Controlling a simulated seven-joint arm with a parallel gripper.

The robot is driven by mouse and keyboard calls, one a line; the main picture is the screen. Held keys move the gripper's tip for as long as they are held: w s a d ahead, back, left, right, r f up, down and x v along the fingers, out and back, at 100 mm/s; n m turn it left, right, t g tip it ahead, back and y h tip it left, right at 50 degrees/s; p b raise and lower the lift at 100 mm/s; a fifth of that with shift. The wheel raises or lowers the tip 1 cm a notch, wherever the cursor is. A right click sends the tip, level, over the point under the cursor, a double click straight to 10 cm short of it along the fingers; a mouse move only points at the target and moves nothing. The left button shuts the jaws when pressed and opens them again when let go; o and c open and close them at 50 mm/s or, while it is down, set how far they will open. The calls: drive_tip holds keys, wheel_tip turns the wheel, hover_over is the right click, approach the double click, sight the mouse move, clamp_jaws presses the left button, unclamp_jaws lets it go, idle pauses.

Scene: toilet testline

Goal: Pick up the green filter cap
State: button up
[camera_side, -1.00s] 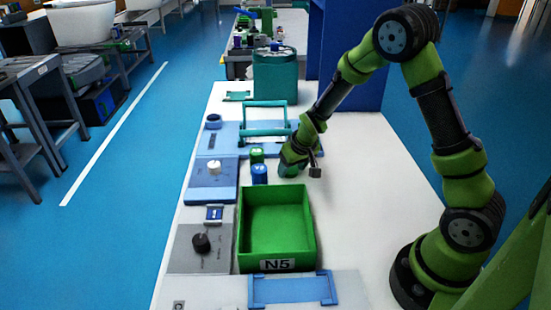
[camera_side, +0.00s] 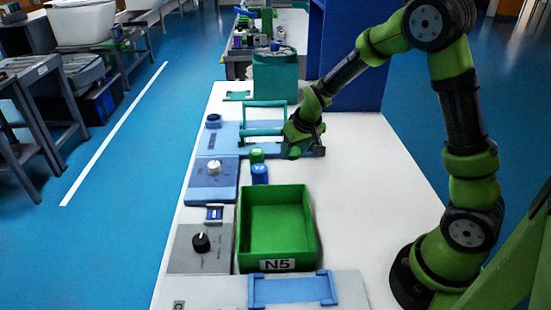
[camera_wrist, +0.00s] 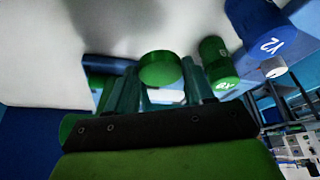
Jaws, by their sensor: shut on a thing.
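A round green filter cap (camera_wrist: 160,69) sits between the tips of my gripper's teal fingers (camera_wrist: 158,85) in the wrist view. My gripper is shut on it. In the side view my gripper (camera_side: 290,151) is low over the white table, right of another green cap, and the held cap cannot be made out clearly. The other green cap (camera_side: 257,155) stands behind a blue cap (camera_side: 260,174). In the wrist view this green cap (camera_wrist: 217,63) and the blue cap marked Y2 (camera_wrist: 262,35) are right of the held one.
An empty green bin marked N5 (camera_side: 276,225) stands in front of the caps. A blue fixture with a teal handle (camera_side: 264,104) is behind. Panels with knobs (camera_side: 211,180) line the left edge. The white table (camera_side: 370,195) is clear to the right.

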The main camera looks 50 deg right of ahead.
drive_tip(key=s+d, duration=1.3)
wheel_tip(320, 180, up, 14)
drive_tip(key=w+a+n, duration=0.1)
drive_tip(key=w+a, duration=0.1)
drive_tip(key=w, duration=0.1)
drive_tip(key=w+a+n, duration=0.1)
drive_tip(key=w+a, duration=0.1)
drive_tip(key=w, duration=0.2)
drive_tip(key=w+a+y, duration=0.1)
drive_tip(key=w+a, duration=0.1)
drive_tip(key=w, duration=0.2)
drive_tip(key=shift+a+n, duration=0.15)
drive_tip(key=shift+n, duration=0.25)
drive_tip(key=w+a+n+y, duration=0.1)
drive_tip(key=w+a+n, duration=0.2)
drive_tip(key=w+a, duration=0.8)
drive_tip(key=shift+s+a+f, duration=0.25)
drive_tip(key=shift+f, duration=1.75)
drive_tip(key=shift+s+a+f, duration=0.3)
drive_tip(key=shift+f, duration=1.65)
drive_tip(key=shift+s+a+f, duration=0.25)
drive_tip(key=shift+f, duration=1.75)
drive_tip(key=shift+f, duration=0.15)
